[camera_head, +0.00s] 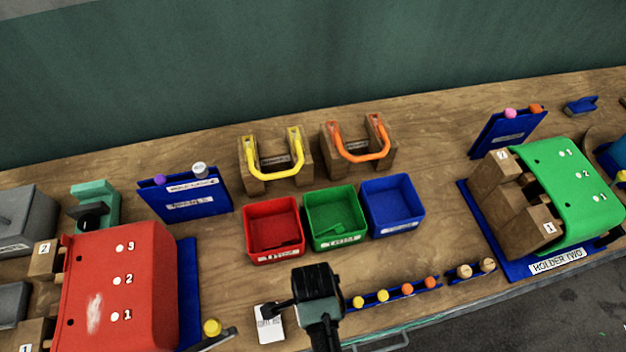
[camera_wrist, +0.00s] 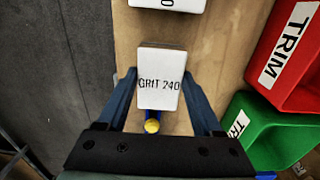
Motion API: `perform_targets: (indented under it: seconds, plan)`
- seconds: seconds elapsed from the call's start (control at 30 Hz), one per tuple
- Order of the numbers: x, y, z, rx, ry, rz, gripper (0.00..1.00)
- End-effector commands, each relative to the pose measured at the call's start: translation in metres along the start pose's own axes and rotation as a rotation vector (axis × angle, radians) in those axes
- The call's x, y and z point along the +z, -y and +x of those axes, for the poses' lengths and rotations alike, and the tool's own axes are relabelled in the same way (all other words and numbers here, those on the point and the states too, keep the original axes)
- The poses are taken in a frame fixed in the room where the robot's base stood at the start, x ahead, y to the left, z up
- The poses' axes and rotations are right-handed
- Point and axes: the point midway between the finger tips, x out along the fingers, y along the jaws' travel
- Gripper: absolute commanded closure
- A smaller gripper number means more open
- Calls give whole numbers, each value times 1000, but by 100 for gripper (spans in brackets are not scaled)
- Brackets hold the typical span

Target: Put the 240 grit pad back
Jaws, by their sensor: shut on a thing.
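The white GRIT 240 pad (camera_wrist: 160,92) is between my two fingers in the wrist view, with its lettered face toward the camera. My gripper (camera_wrist: 161,76) is shut on it. In the head view my gripper (camera_head: 297,303) is over the front of the bench, and it hides the held pad. I cannot tell whether the pad touches the bench. A second white pad (camera_head: 270,328) lies to the left of my gripper; it also shows, cut off, at the top of the wrist view (camera_wrist: 167,4). Its grit number is not readable.
Red (camera_head: 272,229), green (camera_head: 335,217) and blue (camera_head: 393,204) bins stand behind my gripper. A blue rack with yellow and orange pegs (camera_head: 395,292) is just right. A red press (camera_head: 120,285) stands left, a green press (camera_head: 575,195) right. The bench's front edge is close.

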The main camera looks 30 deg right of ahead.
Motion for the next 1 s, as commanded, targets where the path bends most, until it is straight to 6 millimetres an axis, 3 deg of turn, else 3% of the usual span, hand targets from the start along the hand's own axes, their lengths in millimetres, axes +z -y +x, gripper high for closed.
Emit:
perform_targets:
  seconds: [0.2,0.6,0.63,0.8,1.0]
  plan:
    - [0,0,24,1,0,-1,84]
    - [0,0,30,0,0,-1,84]
    - [0,0,29,0,0,-1,29]
    - [0,0,29,0,0,-1,3]
    - [0,0,28,0,0,-1,3]
